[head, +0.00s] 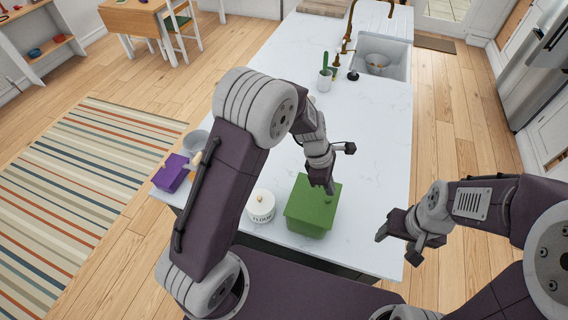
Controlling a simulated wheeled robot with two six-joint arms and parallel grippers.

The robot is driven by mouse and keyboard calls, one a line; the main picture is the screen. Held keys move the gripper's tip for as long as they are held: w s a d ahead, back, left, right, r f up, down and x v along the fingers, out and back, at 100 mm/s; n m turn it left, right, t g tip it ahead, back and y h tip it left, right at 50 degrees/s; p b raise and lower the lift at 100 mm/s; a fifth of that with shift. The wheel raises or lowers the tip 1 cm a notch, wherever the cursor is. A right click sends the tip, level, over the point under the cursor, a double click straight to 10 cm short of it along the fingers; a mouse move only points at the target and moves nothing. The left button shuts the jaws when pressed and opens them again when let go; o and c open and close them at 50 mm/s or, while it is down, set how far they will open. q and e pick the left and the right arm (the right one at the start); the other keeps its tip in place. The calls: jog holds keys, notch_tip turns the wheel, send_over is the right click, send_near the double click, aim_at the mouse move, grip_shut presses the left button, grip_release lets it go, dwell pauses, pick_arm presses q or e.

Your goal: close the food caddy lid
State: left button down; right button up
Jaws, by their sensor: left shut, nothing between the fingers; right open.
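The green food caddy (308,222) stands on the near part of the white counter. Its green lid (312,198) lies over the top and looks down or nearly down; I cannot tell whether a gap is left. My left gripper (330,191) is shut and empty, pointing down at the far part of the lid, touching it or just above it. It hides a little of the lid. My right gripper (397,248) is open and empty, to the right of the caddy, by the counter's right edge.
A white flour jar (261,208) stands close to the left of the caddy. A purple box (171,174) and a grey bowl (194,141) are at the counter's left edge. A cactus pot (325,80) and sink (382,64) are farther back. The counter's middle right is clear.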

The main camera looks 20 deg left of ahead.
aim_at(332, 204)
pick_arm(q)
jog(key=x, duration=0.2)
jog(key=shift+d+f+b, duration=0.3)
jog(key=shift+d+f, duration=0.55)
jog(key=shift+f, duration=0.3)
